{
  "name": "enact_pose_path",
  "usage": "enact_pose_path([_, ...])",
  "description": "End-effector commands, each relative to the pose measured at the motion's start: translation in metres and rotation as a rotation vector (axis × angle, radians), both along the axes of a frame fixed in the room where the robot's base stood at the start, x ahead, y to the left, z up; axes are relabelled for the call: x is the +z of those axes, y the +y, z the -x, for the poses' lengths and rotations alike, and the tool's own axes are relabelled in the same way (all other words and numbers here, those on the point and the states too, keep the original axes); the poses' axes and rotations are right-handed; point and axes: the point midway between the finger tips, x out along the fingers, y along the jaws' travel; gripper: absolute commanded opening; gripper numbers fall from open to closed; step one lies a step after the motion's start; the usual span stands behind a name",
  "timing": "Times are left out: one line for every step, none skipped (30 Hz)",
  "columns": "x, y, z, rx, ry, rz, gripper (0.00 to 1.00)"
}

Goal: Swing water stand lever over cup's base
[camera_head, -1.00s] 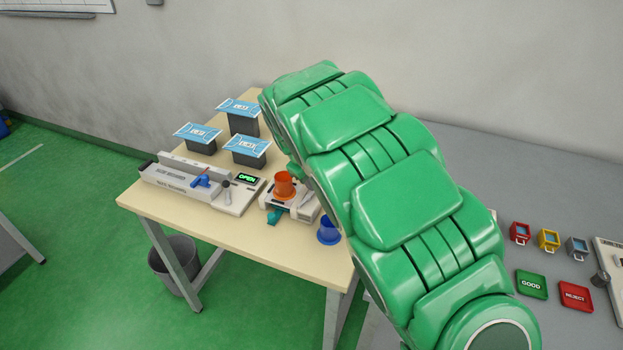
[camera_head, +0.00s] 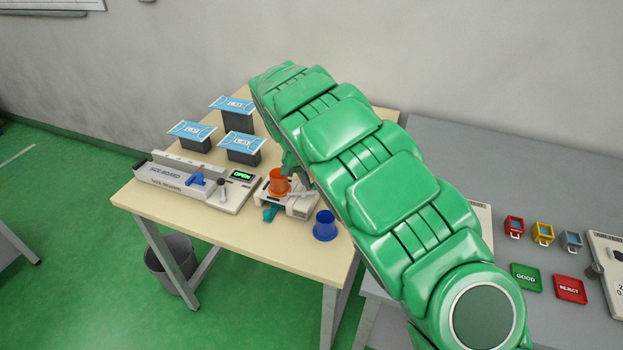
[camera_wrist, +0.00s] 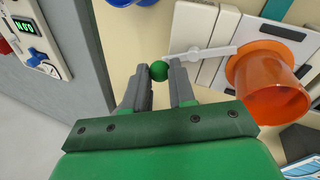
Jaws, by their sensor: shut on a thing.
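The water stand (camera_head: 302,208) is a low white device on the beige table. An orange cup (camera_head: 278,182) stands on it; the cup also shows at the right of the wrist view (camera_wrist: 275,95). My gripper (camera_wrist: 159,75) is shut on the green knob (camera_wrist: 159,70) at the end of the pale lever (camera_wrist: 205,53). The lever runs from the knob to the edge of the cup's orange base. A pale curved part continues there, but I cannot tell whether it lies over the base or beside it. In the head view my arm hides most of the gripper.
A blue cup (camera_head: 325,226) stands right of the stand. A white machine with an OPEN display (camera_head: 232,192) is to its left. Several dark bins with blue tops (camera_head: 240,143) stand behind. A grey table (camera_head: 450,140) with small colored items is at right.

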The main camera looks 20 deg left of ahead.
Motion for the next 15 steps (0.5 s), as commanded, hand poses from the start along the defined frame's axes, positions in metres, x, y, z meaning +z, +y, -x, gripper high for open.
enact_pose_path([-0.0001, -0.0011, -0.0004, -0.043, 0.000, -0.001, 0.00])
enact_pose_path([0.0002, -0.0011, 0.0000, -0.070, -0.001, -0.001, 0.00])
enact_pose_path([0.0003, -0.0014, 0.0009, -0.104, -0.001, -0.002, 0.00])
enact_pose_path([0.0004, -0.0016, 0.0016, -0.130, -0.001, -0.001, 0.00])
enact_pose_path([0.0005, -0.0021, 0.0025, -0.156, -0.001, -0.001, 0.00])
enact_pose_path([0.0006, -0.0027, 0.0036, -0.187, 0.000, 0.000, 0.00])
enact_pose_path([0.0006, -0.0030, 0.0043, -0.209, 0.000, 0.001, 0.00])
enact_pose_path([0.0006, -0.0032, 0.0049, -0.231, 0.000, 0.001, 0.00])
enact_pose_path([0.0005, -0.0034, 0.0055, -0.258, -0.001, 0.001, 0.00])
enact_pose_path([0.0006, -0.0034, 0.0059, -0.277, -0.002, 0.001, 0.00])
enact_pose_path([0.0006, -0.0034, 0.0063, -0.295, -0.002, 0.001, 0.00])
enact_pose_path([0.0005, -0.0036, 0.0069, -0.319, -0.002, 0.001, 0.00])
enact_pose_path([0.0006, -0.0037, 0.0073, -0.335, -0.002, 0.001, 0.00])
enact_pose_path([0.0005, -0.0039, 0.0076, -0.349, -0.002, 0.001, 0.00])
enact_pose_path([0.0007, -0.0039, 0.0081, -0.367, -0.002, 0.001, 0.00])
